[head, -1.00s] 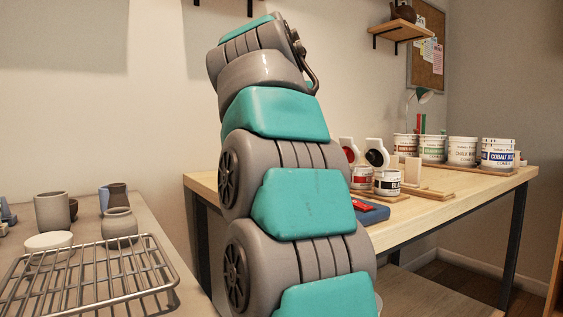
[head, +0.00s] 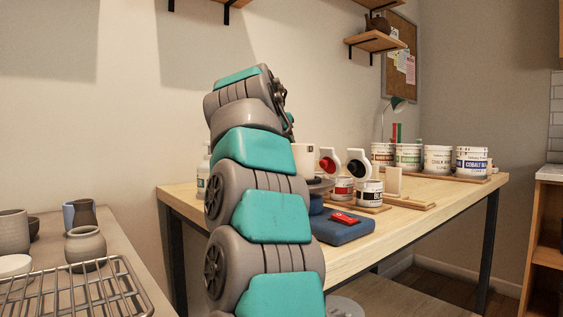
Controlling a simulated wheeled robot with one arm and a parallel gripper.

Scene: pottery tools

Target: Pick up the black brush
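I cannot make out a black brush in the head view. My arm, with grey and teal links, stands in the middle and hides part of the wooden table (head: 440,205). My gripper does not show; the arm's far end is turned away behind its upper links. A red item (head: 344,218) lies on a blue block (head: 340,230) near the table's front edge.
Several labelled tubs (head: 437,159) line the table's back right. At left, a grey table holds a wire rack (head: 80,293), a small pot (head: 86,247) and cups. A wall shelf (head: 376,41) and corkboard (head: 400,70) are above. The table's right front is clear.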

